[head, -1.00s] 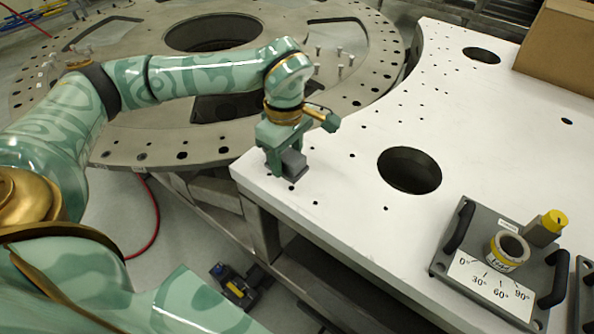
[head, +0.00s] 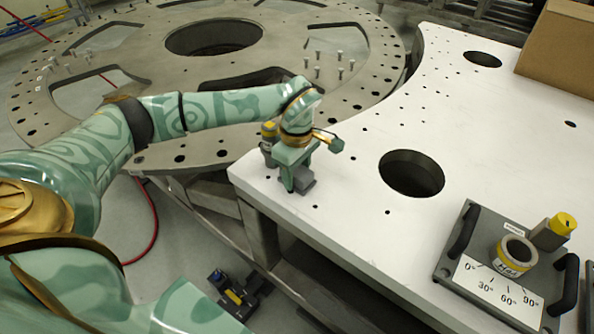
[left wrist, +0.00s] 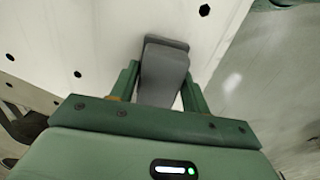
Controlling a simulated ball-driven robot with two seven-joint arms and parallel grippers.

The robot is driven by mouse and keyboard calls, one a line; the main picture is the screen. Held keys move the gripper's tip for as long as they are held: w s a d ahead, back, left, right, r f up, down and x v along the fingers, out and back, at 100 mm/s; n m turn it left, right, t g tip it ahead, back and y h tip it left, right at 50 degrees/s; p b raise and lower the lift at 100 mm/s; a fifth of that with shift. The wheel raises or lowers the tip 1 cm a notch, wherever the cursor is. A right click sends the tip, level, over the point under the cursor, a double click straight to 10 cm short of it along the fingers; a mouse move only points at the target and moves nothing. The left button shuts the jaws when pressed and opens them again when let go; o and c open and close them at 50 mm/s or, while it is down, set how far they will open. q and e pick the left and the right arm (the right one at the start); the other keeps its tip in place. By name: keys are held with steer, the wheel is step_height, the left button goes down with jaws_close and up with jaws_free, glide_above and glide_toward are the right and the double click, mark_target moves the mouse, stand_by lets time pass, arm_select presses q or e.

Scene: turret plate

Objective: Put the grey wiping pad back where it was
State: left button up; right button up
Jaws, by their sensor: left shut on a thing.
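The grey wiping pad (head: 305,182) is a small dark grey block at the near left corner of the white table. My left gripper (head: 290,182) is shut on it, pointing down close to the table top. In the left wrist view the pad (left wrist: 163,72) sits between the two green fingers, with the white surface behind it. I cannot tell whether its underside touches the table. My right gripper is not in view.
A grey piece with a yellow top (head: 268,138) shows just behind my left gripper. The white table (head: 330,240) has a large round hole (head: 411,174) to the right. A grey angle-marked plate (head: 466,212) with a ring and yellow-capped block lies at right. A cardboard box (head: 560,45) stands behind.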

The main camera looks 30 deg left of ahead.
mark_target(297, 170)
arm_select(q)
steer(key=o, duration=0.8)
steer(key=shift+f, duration=0.1)
steer(key=shift+o, duration=0.7)
step_height(297, 170, up, 12)
steer(key=p, duration=0.2)
steer(key=shift+r, duration=0.2)
